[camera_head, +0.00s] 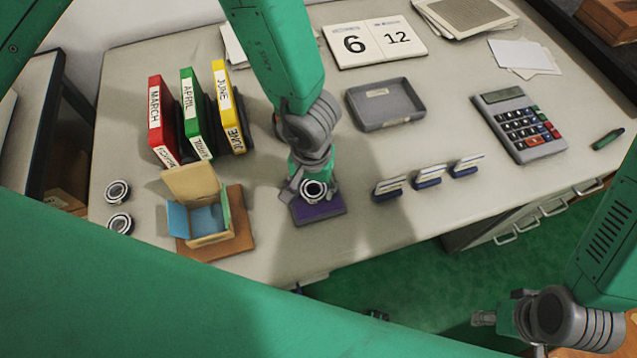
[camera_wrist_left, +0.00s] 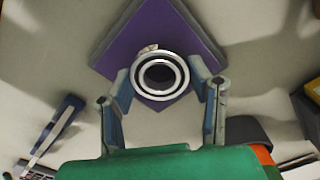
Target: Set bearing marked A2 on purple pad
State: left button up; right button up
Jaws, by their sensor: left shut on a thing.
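The purple pad (camera_head: 322,212) lies on the desk near its front edge; it also shows in the left wrist view (camera_wrist_left: 150,30). My left gripper (camera_head: 312,190) is over the pad, its fingers closed on both sides of a metal bearing ring (camera_head: 314,188). In the left wrist view the bearing (camera_wrist_left: 160,75) sits between the fingertips, in front of the pad. I cannot tell whether it touches the pad, and no mark is readable on it. Two other bearings (camera_head: 118,191) (camera_head: 119,222) lie at the desk's left. My right gripper (camera_head: 483,318) is low at the right, away from the desk top.
An open cardboard box (camera_head: 193,185) on a brown board (camera_head: 244,243) stands left of the pad. Month binders (camera_head: 190,112) stand behind it. Small card holders (camera_head: 428,178) are right of the pad. A grey tray (camera_head: 385,104) and calculator (camera_head: 518,124) lie farther right.

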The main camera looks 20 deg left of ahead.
aim_at(317, 189)
pick_arm(q)
jog(key=shift+a+f, duration=0.1)
jog(key=shift+a, duration=0.05)
jog(key=o, duration=1.3)
jog(key=shift+o, duration=0.2)
jog(key=shift+d, duration=0.5)
jog(key=shift+d+r, duration=0.1)
jog(key=shift+r, duration=0.25)
notch_tip(317, 189, up, 11)
jog(key=shift+r, duration=0.15)
